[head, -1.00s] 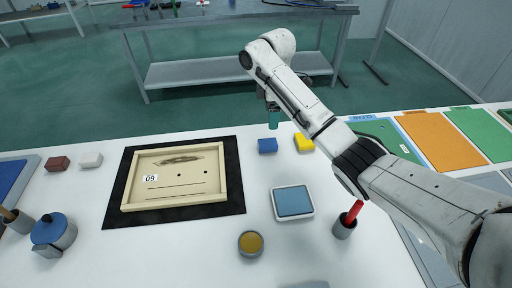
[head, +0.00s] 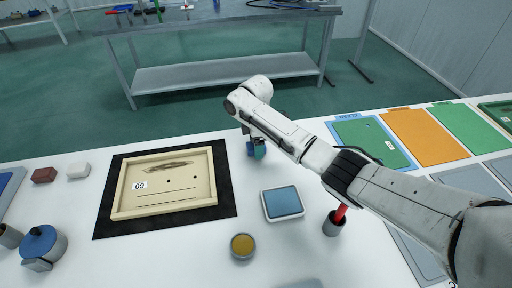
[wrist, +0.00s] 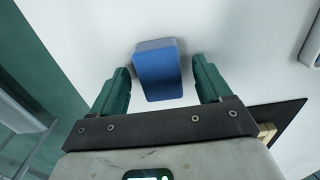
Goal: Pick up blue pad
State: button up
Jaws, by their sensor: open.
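The blue pad (wrist: 158,72), a small block with a paler top edge, lies on the white table. In the wrist view it sits between the two teal fingers of my gripper (wrist: 160,68), with a gap on each side. In the head view only part of the blue pad (head: 250,149) shows beside my gripper (head: 257,150), which is low over the table. My gripper is open and empty. A flat blue square (head: 283,201) in a white tray lies nearer, to the right.
A wooden panel (head: 165,205) on a black mat lies to the left. A round yellow-topped pot (head: 242,245) and a grey cup with a red stick (head: 336,222) stand nearer. Green and orange boards (head: 424,138) lie to the right.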

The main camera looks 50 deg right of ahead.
jog(key=shift+f, duration=0.2)
jog(key=c, duration=1)
jog(key=shift+c, duration=0.2)
jog(key=shift+r, duration=0.15)
jog(key=shift+r, duration=0.65)
jog(key=s+a+r+p, duration=0.8)
jog(key=s+r+p, duration=0.1)
jog(key=s+r, duration=0.2)
jog(key=shift+a+r, duration=0.2)
jog(key=shift+r, duration=0.05)
